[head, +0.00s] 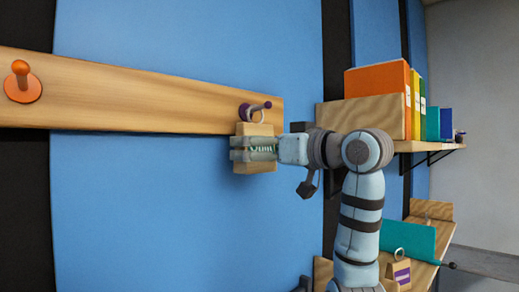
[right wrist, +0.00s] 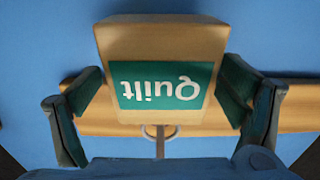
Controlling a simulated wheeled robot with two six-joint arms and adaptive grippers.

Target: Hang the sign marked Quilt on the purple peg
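The Quilt sign (head: 244,170) is a tan block with a green label and a ring on top. It hangs below the wooden board, at the purple peg (head: 262,105). In the right wrist view the sign (right wrist: 160,38) appears upside down, its white lettering legible. Its ring (right wrist: 150,130) appears to be around the peg's stem. My right gripper (head: 252,149) reaches in from the right with its fingers across the sign. My left gripper is not in view.
The board (head: 140,98) on the blue wall also carries an orange peg (head: 21,78) at left. At right, a shelf (head: 345,116) holds colored binders (head: 378,90). Below right, another tagged block (head: 399,272) stands by a teal piece (head: 408,238).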

